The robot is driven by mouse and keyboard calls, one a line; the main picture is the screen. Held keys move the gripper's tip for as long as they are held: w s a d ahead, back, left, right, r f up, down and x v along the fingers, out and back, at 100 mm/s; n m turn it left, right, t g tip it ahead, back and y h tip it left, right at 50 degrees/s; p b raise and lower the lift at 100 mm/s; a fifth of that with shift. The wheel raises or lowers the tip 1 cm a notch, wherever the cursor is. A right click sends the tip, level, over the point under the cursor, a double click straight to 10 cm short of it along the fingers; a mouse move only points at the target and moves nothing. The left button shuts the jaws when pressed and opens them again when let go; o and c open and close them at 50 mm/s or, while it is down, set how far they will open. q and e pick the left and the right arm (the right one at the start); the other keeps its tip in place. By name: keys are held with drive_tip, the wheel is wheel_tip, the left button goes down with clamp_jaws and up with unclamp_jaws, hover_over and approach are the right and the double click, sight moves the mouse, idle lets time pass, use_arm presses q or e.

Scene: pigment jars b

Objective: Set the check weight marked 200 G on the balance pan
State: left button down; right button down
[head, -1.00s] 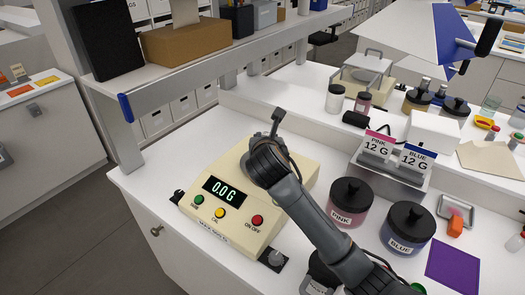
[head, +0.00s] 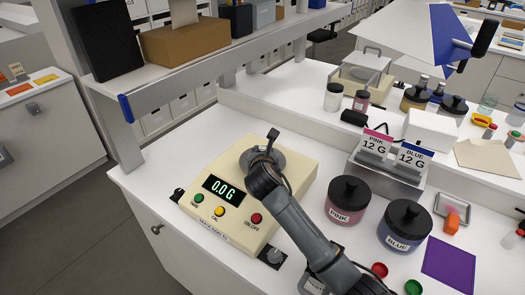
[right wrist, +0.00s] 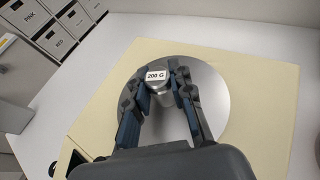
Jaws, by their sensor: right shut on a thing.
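The cream balance (head: 233,222) stands on the white bench, and its display (head: 221,189) reads 0.0 G. Its round metal pan (head: 279,158) is partly covered by my right gripper (head: 271,137) in the head view. In the right wrist view, my right gripper (right wrist: 162,80) is shut on the silver check weight (right wrist: 160,88) with the 200 G label. The weight is over the pan (right wrist: 214,103), inside its rim as seen from above. I cannot see whether its base touches the pan. My left gripper is not in view.
The pink jar (head: 348,201) and blue jar (head: 405,227) stand right of the balance, near my right arm. Behind them is a stand with 12 G cards (head: 376,144). A shelf (head: 200,75) runs along the back left. Bench left of the balance is clear.

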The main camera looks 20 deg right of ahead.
drive_tip(key=c, duration=1.2)
unclamp_jaws()
drive_tip(key=shift+o, duration=0.2)
drive_tip(key=shift+r, duration=0.1)
drive_tip(key=b+v, duration=0.1)
drive_tip(key=v, duration=1.1)
drive_tip(key=shift+s, duration=0.1)
